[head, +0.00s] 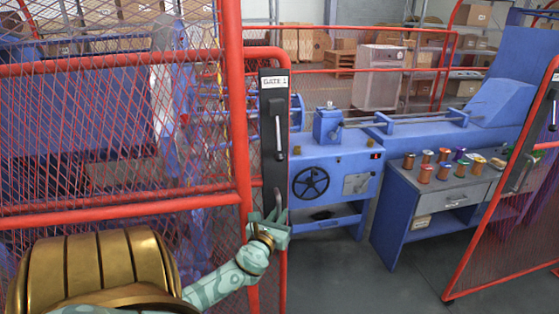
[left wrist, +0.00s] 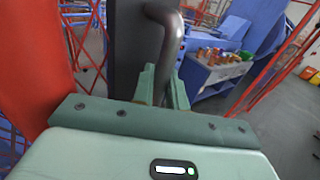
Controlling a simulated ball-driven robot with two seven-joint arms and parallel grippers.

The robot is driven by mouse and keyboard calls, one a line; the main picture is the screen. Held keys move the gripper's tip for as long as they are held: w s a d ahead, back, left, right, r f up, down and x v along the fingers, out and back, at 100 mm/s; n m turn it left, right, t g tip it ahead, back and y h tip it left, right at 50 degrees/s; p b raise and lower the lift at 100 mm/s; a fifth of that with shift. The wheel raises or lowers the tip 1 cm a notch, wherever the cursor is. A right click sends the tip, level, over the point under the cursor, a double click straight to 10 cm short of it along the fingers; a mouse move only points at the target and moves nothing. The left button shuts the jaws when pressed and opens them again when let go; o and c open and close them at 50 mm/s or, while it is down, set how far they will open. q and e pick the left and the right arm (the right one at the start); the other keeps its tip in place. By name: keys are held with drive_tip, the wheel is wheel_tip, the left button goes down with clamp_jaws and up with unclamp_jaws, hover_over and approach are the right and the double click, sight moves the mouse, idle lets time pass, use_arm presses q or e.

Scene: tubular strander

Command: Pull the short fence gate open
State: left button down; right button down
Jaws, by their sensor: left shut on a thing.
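The gate (head: 266,58) is a narrow red-framed mesh panel right of a thick red post (head: 237,120). A grey pull handle (head: 277,198) sits low on the plate. My left gripper (head: 279,217) is at this handle. In the left wrist view, the curved grey handle (left wrist: 172,45) runs down between the fingers of my left gripper (left wrist: 165,82), which is shut on it. The fingers partly hide the handle's lower end. My right gripper is not in view.
A blue machine with a black handwheel (head: 311,183) stands behind the gate. A grey-blue workbench (head: 452,187) holds several coloured spools. Another red mesh panel (head: 515,215) stands at the right. Grey floor (head: 350,280) is clear between gate and panel.

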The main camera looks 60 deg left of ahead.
use_arm(q)
drive_tip(key=c, duration=1.5)
unclamp_jaws()
drive_tip(key=v, duration=1.6)
drive_tip(key=shift+d+b, duration=0.15)
drive_tip(key=shift+b, duration=0.25)
